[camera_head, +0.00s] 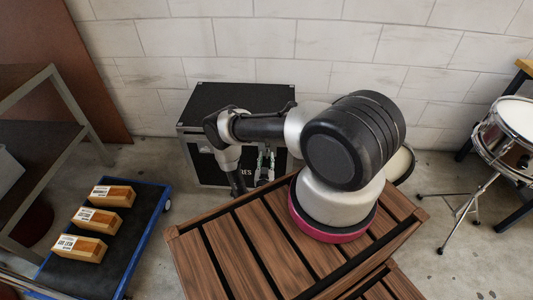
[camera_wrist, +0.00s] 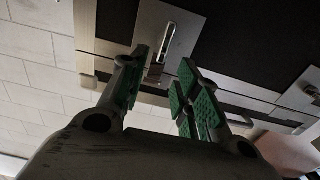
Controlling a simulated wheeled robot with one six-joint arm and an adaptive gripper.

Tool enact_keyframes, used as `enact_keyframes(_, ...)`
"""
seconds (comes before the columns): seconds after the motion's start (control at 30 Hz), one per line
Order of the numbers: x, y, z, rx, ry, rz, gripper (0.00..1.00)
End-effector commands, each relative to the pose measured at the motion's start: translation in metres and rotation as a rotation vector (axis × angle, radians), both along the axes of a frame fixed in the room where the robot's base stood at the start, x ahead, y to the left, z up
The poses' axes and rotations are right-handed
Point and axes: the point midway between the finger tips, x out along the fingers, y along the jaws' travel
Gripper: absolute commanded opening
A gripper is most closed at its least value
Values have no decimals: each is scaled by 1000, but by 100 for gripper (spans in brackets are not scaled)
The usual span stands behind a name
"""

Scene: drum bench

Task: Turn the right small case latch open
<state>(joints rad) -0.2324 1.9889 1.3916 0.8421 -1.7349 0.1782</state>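The black case (camera_head: 215,100) with silver edges stands against the back wall in the camera_head view. Its front is partly hidden by my arm. My gripper (camera_head: 265,165) is at the right part of that front. In the camera_wrist view my gripper (camera_wrist: 160,85) is open, with green pads on both fingers. A silver latch (camera_wrist: 165,42) on a metal plate lies just beyond and between the fingertips. Contact with it cannot be told. A second silver latch plate (camera_wrist: 303,92) shows at the right edge of that view.
A slatted wooden crate (camera_head: 225,255) stands in front of the case. A blue-edged cart (camera_head: 135,240) with several labelled wooden blocks (camera_head: 80,248) is at the left. A snare drum on a stand (camera_head: 510,125) is at the right.

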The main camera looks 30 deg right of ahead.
Motion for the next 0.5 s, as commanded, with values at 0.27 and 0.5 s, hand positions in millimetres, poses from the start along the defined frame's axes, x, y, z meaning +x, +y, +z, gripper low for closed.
enact_keyframes(0.27, 34, -23, 0, 1, 1, -1, 32)
enact_keyframes(0.5, 40, -27, -1, 2, 2, 1, 32)
